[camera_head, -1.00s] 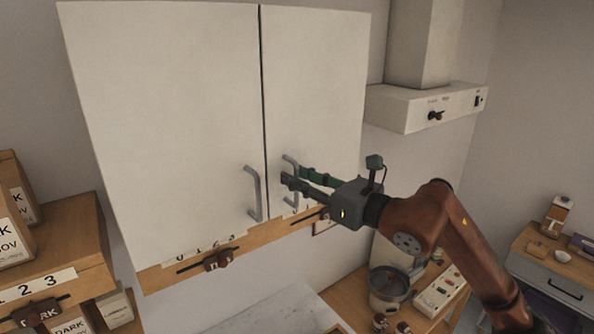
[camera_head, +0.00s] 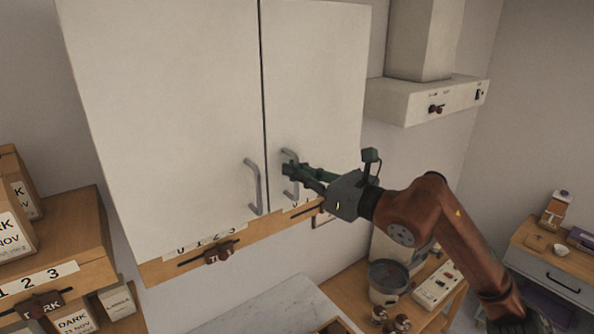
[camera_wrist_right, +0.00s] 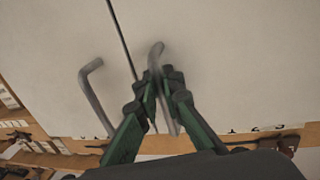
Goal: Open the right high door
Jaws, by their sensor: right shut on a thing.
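The white wall cabinet has a left door (camera_head: 165,110) and a right high door (camera_head: 318,85), both closed, with a thin dark seam between them. The right door's grey bar handle (camera_head: 287,155) stands near the seam. My right gripper (camera_head: 290,171) is shut on this handle. In the right wrist view the fingers (camera_wrist_right: 163,85) close around the handle (camera_wrist_right: 157,52), hiding its middle. The left door's handle (camera_head: 252,186) is free, and also shows in the right wrist view (camera_wrist_right: 88,88). My left gripper is not in view.
A wooden strip with a slider (camera_head: 217,255) runs under the cabinet. A range hood (camera_head: 425,100) is on the right wall side. A counter with a grinder-like machine (camera_head: 388,277) lies below my right arm. Boxes (camera_head: 15,220) stand on a shelf at left.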

